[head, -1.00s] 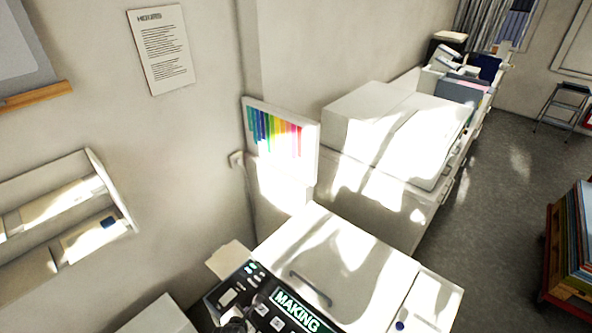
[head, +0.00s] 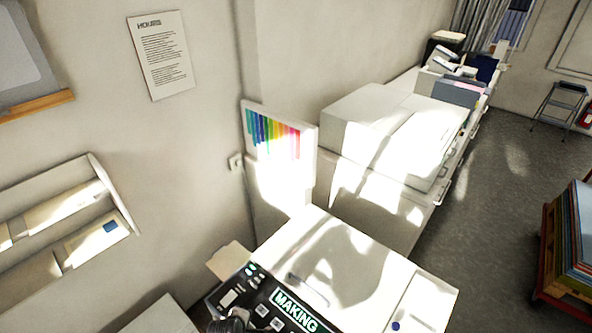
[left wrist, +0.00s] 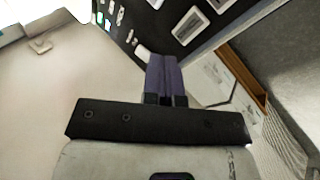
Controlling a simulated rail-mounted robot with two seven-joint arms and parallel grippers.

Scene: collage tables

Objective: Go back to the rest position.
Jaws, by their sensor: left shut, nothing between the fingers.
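My left gripper (left wrist: 165,80) shows in the left wrist view with its two dark purple fingers together and nothing between them. It points toward a black panel with white-framed pictures (left wrist: 188,24), and no contact is visible. In the head view, a dark rounded part at the bottom edge over the black panel may be part of my arm; I cannot tell. My right gripper is in neither view.
A black panel lettered MAKING (head: 296,311) lies beside a white worktop (head: 345,262). White cabinets (head: 385,130) line the wall behind. A rack of coloured boards (head: 575,240) stands right. The grey floor (head: 490,210) between is open.

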